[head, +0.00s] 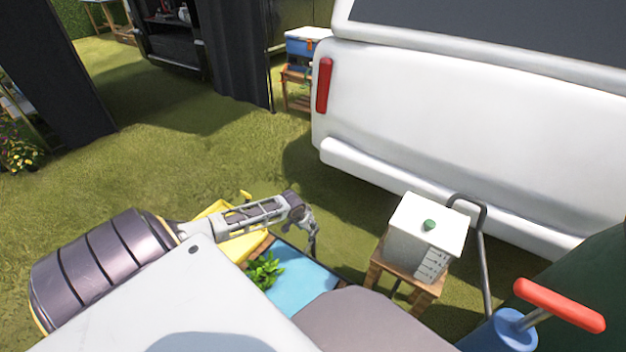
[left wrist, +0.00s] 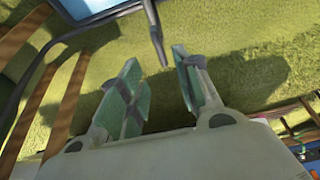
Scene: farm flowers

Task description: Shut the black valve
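I cannot make out a black valve for certain in either view. My left gripper (head: 312,240) reaches in from the left in the head view, above the edge of a blue-topped surface (head: 300,276). In the left wrist view the left gripper (left wrist: 157,60) is open, with its two green-padded fingers apart. A thin dark bar (left wrist: 154,32) comes down from the top edge and ends near the gap between the fingertips. I cannot tell whether it touches them or lies beyond them. My right gripper is not in view.
A white house-shaped box (head: 425,235) stands on a small wooden stool right of the gripper. A grey bent pipe (head: 482,250) rises beside it. A blue pump with a red handle (head: 560,305) is at lower right. A white vehicle (head: 450,125) stands behind. Grass at left is open.

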